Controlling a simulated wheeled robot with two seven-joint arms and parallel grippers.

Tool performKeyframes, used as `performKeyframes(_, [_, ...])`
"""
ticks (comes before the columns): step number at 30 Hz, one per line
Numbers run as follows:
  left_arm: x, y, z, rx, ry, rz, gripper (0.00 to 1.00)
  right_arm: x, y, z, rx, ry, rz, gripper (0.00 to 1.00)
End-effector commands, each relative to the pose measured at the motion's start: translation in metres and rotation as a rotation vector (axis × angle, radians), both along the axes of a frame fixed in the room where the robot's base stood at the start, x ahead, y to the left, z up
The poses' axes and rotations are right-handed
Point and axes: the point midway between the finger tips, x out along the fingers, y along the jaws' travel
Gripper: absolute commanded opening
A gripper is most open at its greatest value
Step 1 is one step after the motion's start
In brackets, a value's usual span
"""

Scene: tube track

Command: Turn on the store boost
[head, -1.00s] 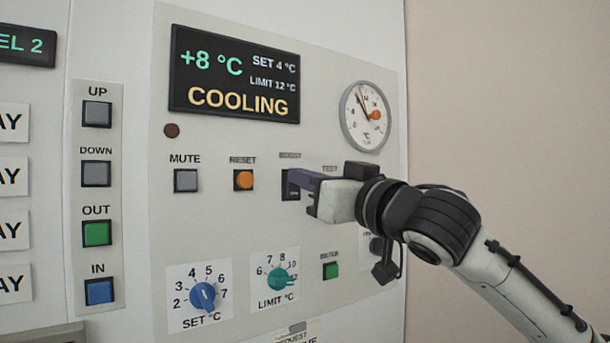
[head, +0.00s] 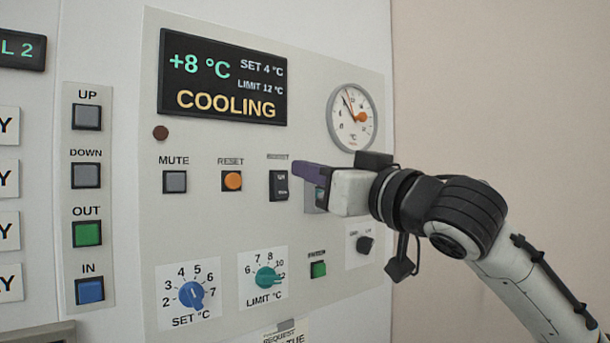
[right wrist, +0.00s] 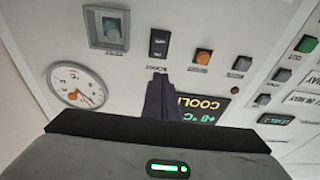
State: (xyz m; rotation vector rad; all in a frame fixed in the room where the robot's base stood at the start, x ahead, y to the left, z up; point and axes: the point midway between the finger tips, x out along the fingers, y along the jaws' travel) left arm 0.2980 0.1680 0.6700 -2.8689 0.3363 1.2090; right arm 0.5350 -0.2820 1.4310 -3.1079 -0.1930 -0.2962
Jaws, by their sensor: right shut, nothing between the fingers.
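The boost switch (head: 279,185) is a black rocker on the pale panel, right of the orange RESET button, with its label above it blurred. It also shows in the right wrist view (right wrist: 159,43). My right gripper (head: 298,172) is shut and empty, its purple fingers just right of the switch in the head view. In the right wrist view the fingertips (right wrist: 158,78) point at the panel close to the switch. A small gap shows between them and the switch in the head view. The left gripper is out of view.
The display (head: 223,77) reads +8 °C and COOLING. MUTE (head: 174,181) and RESET (head: 232,181) buttons sit left of the switch. A round gauge (head: 352,117), SET dial (head: 192,294), LIMIT dial (head: 266,278) and green button (head: 318,269) surround the gripper. A plain wall is right.

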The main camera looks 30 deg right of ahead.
Motion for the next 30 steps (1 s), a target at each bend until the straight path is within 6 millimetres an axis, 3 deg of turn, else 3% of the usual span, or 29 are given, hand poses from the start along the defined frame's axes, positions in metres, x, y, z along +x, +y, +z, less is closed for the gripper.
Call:
performKeyframes(1, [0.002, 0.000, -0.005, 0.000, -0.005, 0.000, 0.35, -0.014, -0.002, 0.001, -0.004, -0.009, -0.002, 0.00])
performKeyframes(6, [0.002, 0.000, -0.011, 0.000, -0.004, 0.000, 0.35, -0.051, -0.006, 0.009, -0.003, -0.007, -0.002, 0.00])
performKeyframes(12, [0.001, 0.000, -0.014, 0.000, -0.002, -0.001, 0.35, -0.079, -0.010, 0.015, -0.002, -0.006, -0.002, 0.00])
performKeyframes(30, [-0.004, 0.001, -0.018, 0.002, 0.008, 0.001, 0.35, -0.087, -0.011, 0.017, -0.001, -0.003, -0.001, 0.00])
